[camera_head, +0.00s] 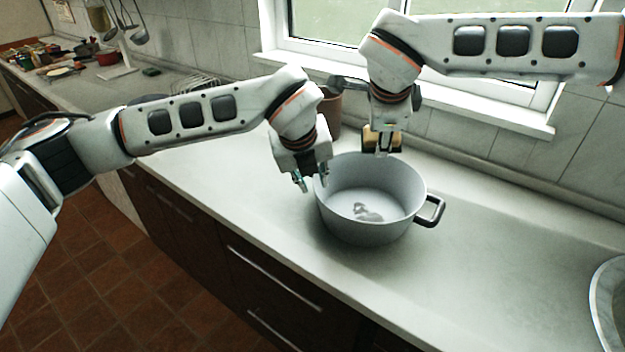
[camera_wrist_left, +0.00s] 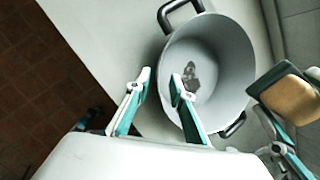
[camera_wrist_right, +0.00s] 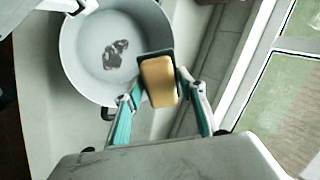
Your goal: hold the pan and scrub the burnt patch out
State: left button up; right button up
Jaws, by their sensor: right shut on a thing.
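The grey pan (camera_head: 398,195) stands upright on the counter. A dark burnt patch (camera_head: 367,212) lies on its inside floor; it also shows in the right wrist view (camera_wrist_right: 115,54). One dark handle (camera_head: 431,212) points right; the opposite handle is hidden in the head view. My left gripper (camera_head: 313,184) is open and empty at the pan's left rim. In the left wrist view, one finger overlaps the rim and the other is outside it. My right gripper (camera_head: 384,150) is shut on a tan sponge with a dark backing (camera_wrist_right: 159,82), above the pan's back rim.
A brown container (camera_head: 328,112) stands behind the pan, close to the wall. A round metal basin (camera_head: 606,300) is at the right edge. The counter (camera_head: 500,260) between pan and basin is clear. A red pot (camera_head: 107,57) stands far left.

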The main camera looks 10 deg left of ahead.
pick_arm(q)
jog(key=x, duration=1.1)
jog(key=shift+w+d+f, duration=0.1)
jog(key=shift+w+f, duration=0.1)
jog(key=shift+f, duration=0.15)
grip_shut()
